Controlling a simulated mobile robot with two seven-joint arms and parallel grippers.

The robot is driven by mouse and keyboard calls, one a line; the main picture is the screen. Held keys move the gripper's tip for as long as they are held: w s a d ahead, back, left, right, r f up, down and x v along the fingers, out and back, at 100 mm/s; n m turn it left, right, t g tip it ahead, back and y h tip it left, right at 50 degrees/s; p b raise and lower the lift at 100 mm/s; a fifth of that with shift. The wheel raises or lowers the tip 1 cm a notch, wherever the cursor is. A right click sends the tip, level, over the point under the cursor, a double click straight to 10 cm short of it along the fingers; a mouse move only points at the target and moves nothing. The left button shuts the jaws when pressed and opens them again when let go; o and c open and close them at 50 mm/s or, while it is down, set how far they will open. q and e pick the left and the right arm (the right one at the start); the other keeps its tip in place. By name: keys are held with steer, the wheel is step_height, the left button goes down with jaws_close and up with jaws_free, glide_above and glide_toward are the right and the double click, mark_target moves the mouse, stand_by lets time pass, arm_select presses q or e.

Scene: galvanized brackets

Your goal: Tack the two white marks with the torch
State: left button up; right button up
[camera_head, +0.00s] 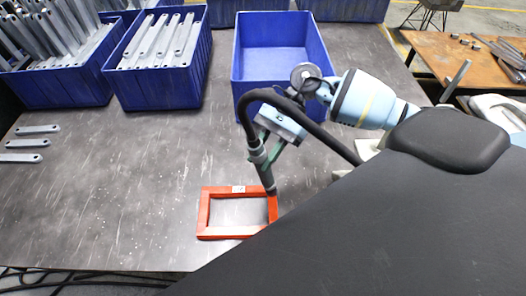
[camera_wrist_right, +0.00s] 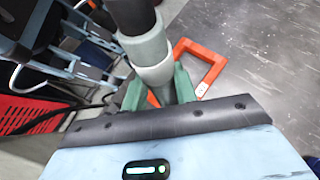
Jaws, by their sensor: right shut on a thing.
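My right gripper (camera_head: 263,152) is shut on the torch (camera_head: 266,176), a dark tube with a grey collar and a black cable. The torch points down, and its tip appears at the right side of the orange-red frame (camera_head: 203,213) on the table. I cannot tell whether the tip touches it. My left gripper is out of view.
An empty blue bin (camera_head: 281,88) stands behind the right gripper. Blue bins (camera_head: 160,88) with grey brackets stand at the back left. Several loose brackets (camera_head: 24,144) lie at the left. The dark table (camera_head: 120,200) is clear left of the frame.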

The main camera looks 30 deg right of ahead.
mark_target(261, 140)
steer(key=shift+s+f, duration=0.1)
steer(key=shift+f, duration=0.15)
